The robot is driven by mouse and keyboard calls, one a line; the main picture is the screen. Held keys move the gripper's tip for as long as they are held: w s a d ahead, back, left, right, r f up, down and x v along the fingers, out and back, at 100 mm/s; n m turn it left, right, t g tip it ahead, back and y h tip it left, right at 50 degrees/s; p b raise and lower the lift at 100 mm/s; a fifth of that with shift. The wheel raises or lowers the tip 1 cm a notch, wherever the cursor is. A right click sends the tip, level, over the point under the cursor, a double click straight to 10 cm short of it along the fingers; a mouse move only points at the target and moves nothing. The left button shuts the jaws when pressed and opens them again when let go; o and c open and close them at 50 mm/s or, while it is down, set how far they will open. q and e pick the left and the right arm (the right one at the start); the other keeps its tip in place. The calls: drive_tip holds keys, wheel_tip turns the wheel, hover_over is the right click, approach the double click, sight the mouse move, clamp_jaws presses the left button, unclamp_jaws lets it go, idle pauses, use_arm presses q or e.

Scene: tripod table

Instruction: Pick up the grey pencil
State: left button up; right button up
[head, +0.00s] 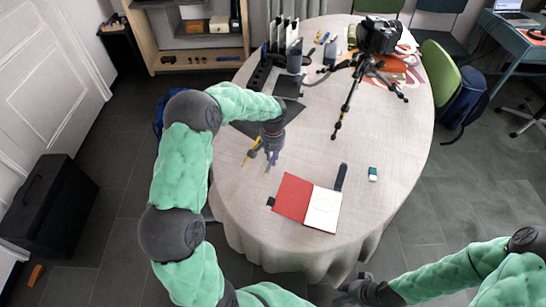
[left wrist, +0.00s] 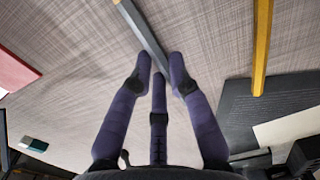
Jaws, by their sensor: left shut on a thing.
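The grey pencil (left wrist: 146,35) is a long grey stick that runs in the left wrist view from the top edge down between my fingertips. My left gripper (left wrist: 162,72) is shut on it, with its purple-grey fingers around the pencil and its lower part hidden by them. In the head view my left gripper (head: 265,160) is low over the left part of the table, and the pencil is too small to make out clearly there. My right gripper (head: 354,291) is at the bottom, off the table's front edge; its fingers are unclear.
A yellow pencil (left wrist: 262,45) lies close by on the pale round table (head: 400,135), partly over a dark mat (left wrist: 240,115). An open red notebook (head: 292,197), a small eraser (head: 373,174) and a tripod with camera (head: 367,66) stand apart. The right front is mostly clear.

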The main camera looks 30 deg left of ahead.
use_arm(q)
drive_tip(key=shift+r+p, duration=2.1)
drive_tip(key=shift+r, duration=0.95)
